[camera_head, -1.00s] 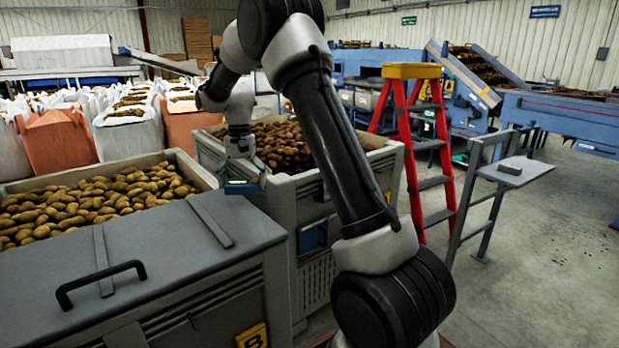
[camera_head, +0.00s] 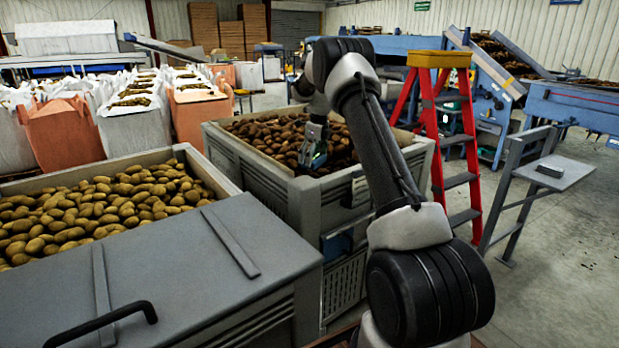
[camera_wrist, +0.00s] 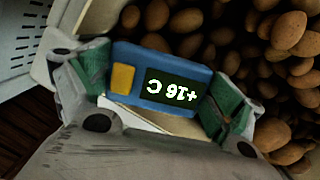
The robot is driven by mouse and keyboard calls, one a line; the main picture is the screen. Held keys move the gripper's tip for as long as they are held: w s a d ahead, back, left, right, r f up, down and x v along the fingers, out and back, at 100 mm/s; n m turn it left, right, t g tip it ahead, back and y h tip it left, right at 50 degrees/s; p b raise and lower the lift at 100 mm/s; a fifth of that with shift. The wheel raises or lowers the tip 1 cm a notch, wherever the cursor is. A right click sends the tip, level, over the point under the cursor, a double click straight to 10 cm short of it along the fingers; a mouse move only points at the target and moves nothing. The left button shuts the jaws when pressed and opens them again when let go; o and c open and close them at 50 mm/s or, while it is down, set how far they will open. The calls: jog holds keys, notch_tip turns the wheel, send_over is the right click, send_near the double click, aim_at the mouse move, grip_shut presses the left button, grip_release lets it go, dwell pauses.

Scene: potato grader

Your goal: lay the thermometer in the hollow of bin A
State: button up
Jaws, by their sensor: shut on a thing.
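My gripper (camera_wrist: 161,88) is shut on the thermometer (camera_wrist: 165,80), a blue block with a yellow patch and a dark display reading +16 C, upside down in the wrist view. Green fingertips hold it at its two ends. In the head view my gripper (camera_head: 315,152) is above the near part of a grey bin (camera_head: 257,157) of dark brown potatoes. No letter shows on this bin, and I cannot make out its hollow. The wrist view shows its pale rim (camera_wrist: 150,119) partly below the thermometer, with potatoes (camera_wrist: 255,60) beyond.
A second grey bin with paler potatoes (camera_head: 95,213) stands at the near left, with a grey lid (camera_head: 180,270) and a black handle (camera_head: 100,322). A red stepladder (camera_head: 440,140) and a small grey stand (camera_head: 545,172) are at right. Open floor lies at the lower right.

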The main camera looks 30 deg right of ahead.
notch_tip(320, 180, down, 8)
jog(key=shift+a+r, duration=0.1)
jog(key=shift+r, duration=0.1)
jog(key=shift+f, duration=0.15)
jog(key=o, duration=0.9)
jog(key=shift+c, duration=0.2)
